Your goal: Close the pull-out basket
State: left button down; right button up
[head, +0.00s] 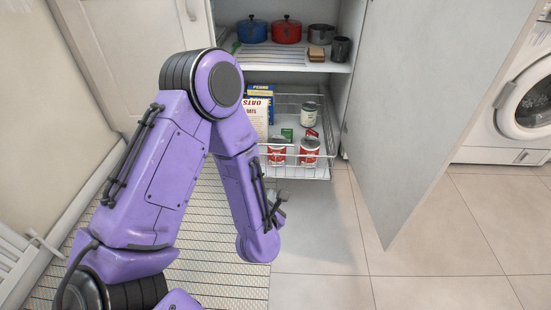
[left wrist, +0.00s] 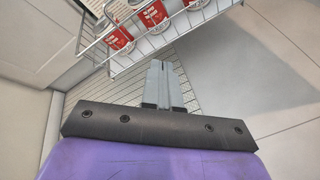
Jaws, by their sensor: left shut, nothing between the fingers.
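The pull-out basket (head: 326,166) is a white wire basket, pulled out of the lower part of the open cabinet. It holds boxes and several cans. Its front wire rim (left wrist: 185,45) also shows in the left wrist view, with red-labelled cans behind it. My left gripper (head: 277,205) is just in front of and below the basket's front, partly hidden by my purple arm in the head view. In the left wrist view, its fingers (left wrist: 161,70) are together, empty, and point toward the basket front. I cannot tell whether they touch it. My right gripper is not in view.
The cabinet door (head: 400,110) stands open on the right of the basket. Pots sit on the shelf (head: 270,56) above. A washer (head: 520,110) is at the far right. A striped mat (head: 215,250) covers the floor at left; tiled floor at right is clear.

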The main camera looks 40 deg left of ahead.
pick_arm(q)
jog(key=w+r+n+t+y+b, duration=0.1)
jog(key=w+r+n+t+y, duration=0.15)
jog(key=r+n, duration=0.45)
jog(key=n+b, duration=0.2)
send_near(277, 145)
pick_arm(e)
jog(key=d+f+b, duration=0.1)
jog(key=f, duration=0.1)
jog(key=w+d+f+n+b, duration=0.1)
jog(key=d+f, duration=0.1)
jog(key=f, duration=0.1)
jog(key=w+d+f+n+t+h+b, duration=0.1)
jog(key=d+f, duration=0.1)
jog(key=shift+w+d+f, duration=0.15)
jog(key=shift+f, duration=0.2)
pick_arm(q)
jog(key=shift+g+h, duration=0.25)
jog(key=shift+g, duration=0.2)
jog(key=shift+r+b+x, duration=0.2)
jog(key=shift+x, duration=1.45)
jog(key=shift+r+b+x, duration=0.15)
jog(key=shift+r+x, duration=0.05)
jog(key=shift+x, duration=1.5)
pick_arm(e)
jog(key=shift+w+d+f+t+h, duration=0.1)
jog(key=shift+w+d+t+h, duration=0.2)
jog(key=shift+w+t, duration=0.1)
pick_arm(q)
jog(key=shift+w, duration=0.1)
